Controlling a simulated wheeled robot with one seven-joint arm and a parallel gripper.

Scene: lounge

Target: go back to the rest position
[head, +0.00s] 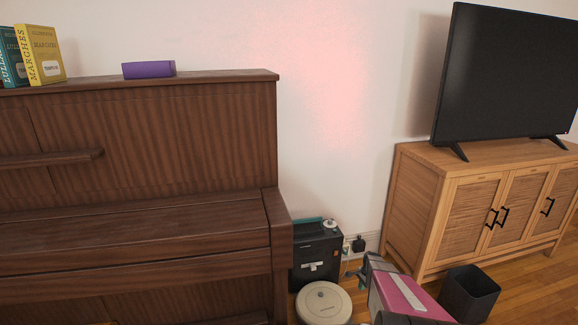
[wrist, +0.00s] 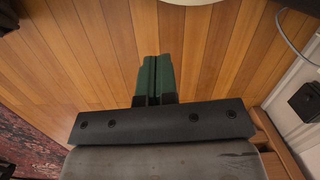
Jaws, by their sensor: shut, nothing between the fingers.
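My gripper (wrist: 155,62) shows in the wrist view, with its two green fingers pressed together and nothing between them. It hangs over bare wooden floor (wrist: 95,45). I cannot make out the fingers clearly in the head view.
A brown upright piano (head: 150,135) fills the left, with books (head: 42,55) and a purple box (head: 149,69) on top. A black box (head: 316,258), a round cream robot vacuum (head: 324,303) and a dark bin (head: 468,293) stand low. A wooden cabinet (head: 415,205) bears a television (head: 505,75) at right.

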